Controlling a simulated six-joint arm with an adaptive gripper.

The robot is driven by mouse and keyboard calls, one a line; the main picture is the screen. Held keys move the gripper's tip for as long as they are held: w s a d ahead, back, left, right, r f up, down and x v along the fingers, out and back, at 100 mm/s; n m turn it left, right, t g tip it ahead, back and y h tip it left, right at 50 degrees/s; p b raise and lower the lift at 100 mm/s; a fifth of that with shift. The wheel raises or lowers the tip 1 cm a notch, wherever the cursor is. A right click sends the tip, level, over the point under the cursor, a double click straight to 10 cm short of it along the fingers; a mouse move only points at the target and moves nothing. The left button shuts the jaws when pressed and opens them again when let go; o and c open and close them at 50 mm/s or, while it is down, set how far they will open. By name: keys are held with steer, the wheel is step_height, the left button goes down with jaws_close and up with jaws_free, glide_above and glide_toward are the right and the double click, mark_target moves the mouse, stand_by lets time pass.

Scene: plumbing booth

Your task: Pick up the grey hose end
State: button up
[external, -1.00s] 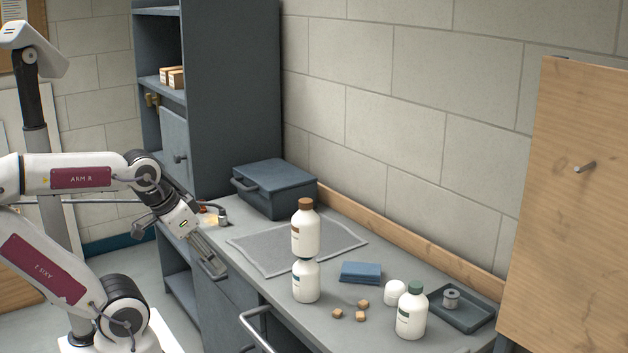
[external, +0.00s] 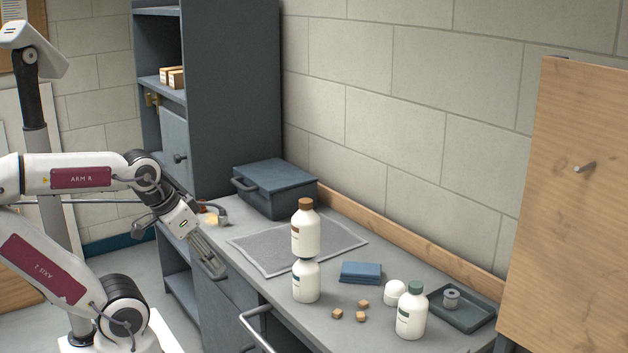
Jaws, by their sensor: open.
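My gripper (external: 212,262) points down and to the right in front of the left end of the grey workbench. Its jaws are open, and I see nothing between them. A small grey curved piece (external: 221,213), which looks like the grey hose end, is at the bench's left end, behind and above my gripper's fingers. It is apart from the fingers in the picture. It is too small to make out fully, and the rest of any hose is hidden or unclear.
A dark lidded box (external: 275,190) stands at the back, beside a grey mat (external: 290,245).

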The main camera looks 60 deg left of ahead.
steer(key=shift+w, duration=0.1)
steer(key=shift+c, duration=0.3)
steer(key=w+a+n+t+y, duration=0.2)
steer(key=w+a+t+y, duration=0.2)
steer(key=w+a, duration=1.8)
steer(key=n+t+y, duration=0.2)
steer(key=t+y, duration=0.1)
steer(key=t, duration=0.2)
glide_above(223, 217)
steer(key=s+d, duration=0.1)
steer(key=d, duration=0.5)
step_height(223, 217, down, 13)
steer(key=shift+n+t+y, duration=0.4)
steer(key=shift+n+t, duration=0.1)
steer(key=shift+t, duration=0.2)
steer(key=s+a+f, duration=0.1)
steer(key=s+f, duration=0.1)
steer(key=s+a+f, duration=0.1)
steer(key=s+a, duration=0.1)
steer(key=shift+s+a+f, duration=0.2)
steer(key=shift+f, duration=0.2)
steer(key=shift+s+a+f, duration=0.2)
steer(key=shift+s, duration=0.2)
